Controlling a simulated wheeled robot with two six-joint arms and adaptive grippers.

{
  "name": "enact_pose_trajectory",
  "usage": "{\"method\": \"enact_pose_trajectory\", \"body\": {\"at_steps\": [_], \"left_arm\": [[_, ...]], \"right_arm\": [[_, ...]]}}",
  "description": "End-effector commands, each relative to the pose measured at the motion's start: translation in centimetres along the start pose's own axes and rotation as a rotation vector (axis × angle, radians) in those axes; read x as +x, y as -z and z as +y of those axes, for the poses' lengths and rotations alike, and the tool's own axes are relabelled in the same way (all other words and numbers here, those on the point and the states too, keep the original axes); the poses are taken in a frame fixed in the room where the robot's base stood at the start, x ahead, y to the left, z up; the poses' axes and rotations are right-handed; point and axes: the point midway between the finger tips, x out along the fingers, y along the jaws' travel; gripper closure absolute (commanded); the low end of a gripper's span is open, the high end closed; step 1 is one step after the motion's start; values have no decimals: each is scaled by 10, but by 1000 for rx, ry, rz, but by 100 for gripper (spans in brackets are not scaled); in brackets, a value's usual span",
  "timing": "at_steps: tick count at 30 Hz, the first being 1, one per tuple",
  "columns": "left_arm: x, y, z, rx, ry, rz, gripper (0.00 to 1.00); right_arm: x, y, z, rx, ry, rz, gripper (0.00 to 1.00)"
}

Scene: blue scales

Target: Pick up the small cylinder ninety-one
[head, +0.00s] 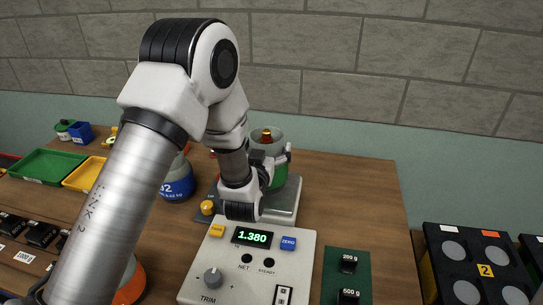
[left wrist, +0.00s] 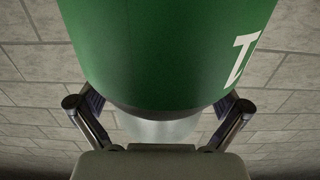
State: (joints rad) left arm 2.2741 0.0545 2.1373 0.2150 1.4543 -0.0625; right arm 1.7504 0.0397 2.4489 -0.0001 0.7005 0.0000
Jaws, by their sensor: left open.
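I cannot read a number ninety-one on anything in view. A green cylindrical body (head: 280,176) with a grey upper part stands on the metal scale pan (head: 287,208), partly hidden behind my left gripper (head: 274,162). In the left wrist view a large green cylinder (left wrist: 165,50) fills the top middle, with part of a white mark at its right edge. The fingers of my left gripper (left wrist: 158,104) are spread apart on either side below it; I cannot tell whether they touch it. My right gripper is not in view.
The scale console (head: 250,262) reads 1.380. A blue vessel marked 32 (head: 177,182) stands left of the pan, partly behind my arm. Green (head: 47,166) and yellow (head: 84,174) trays lie left. Black weights (head: 348,264) sit on a green mat; a black rack (head: 480,262) stands right.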

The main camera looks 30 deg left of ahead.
Motion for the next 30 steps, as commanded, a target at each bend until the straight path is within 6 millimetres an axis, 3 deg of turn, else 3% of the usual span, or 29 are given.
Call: {"method": "enact_pose_trajectory", "body": {"at_steps": [5,9,12,23,30], "left_arm": [[-1,-5,0,1,0,-13,4],[-1,-4,0,1,0,-11,53],[-1,-4,0,1,0,-10,83],[0,-1,0,1,0,-11,83],[10,20,2,1,-3,-8,83]], "right_arm": [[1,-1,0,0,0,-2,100],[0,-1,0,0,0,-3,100],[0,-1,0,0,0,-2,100],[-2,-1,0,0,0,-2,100],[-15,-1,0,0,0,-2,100]]}}
